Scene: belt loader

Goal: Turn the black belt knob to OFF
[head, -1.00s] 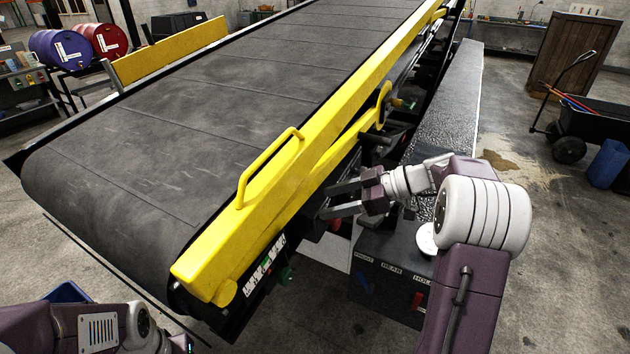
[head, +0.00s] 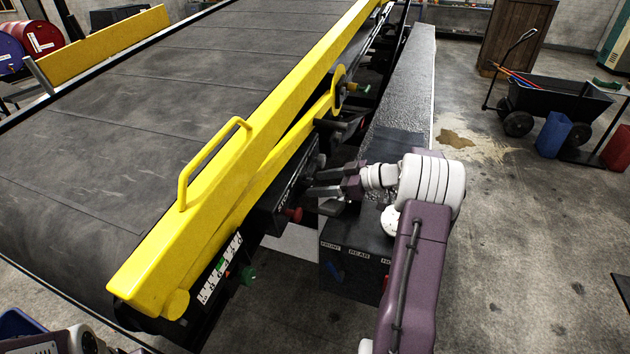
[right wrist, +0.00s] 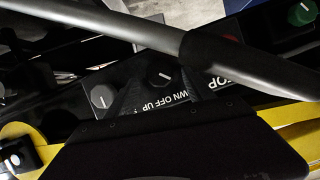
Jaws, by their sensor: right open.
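In the right wrist view a black knob (right wrist: 158,78) with a white pointer mark sits above an upside-down label reading "...WN OFF UP". A second dark grey knob (right wrist: 101,97) with a white mark is left of it; its label is hidden. I cannot tell which one is the belt knob. My right gripper (head: 308,185) is open and empty, its fingers pointing left at the control panel on the loader's side. In the wrist view its dark fingers lie on either side of the labelled knob; contact cannot be told. My left gripper is out of view.
A red stop button (head: 293,214) and a green button (head: 248,275) are on the loader's side. A grey bar (right wrist: 110,22) crosses the wrist view. The yellow rail (head: 225,200) borders the belt. A black box (head: 345,262) stands below my right arm.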

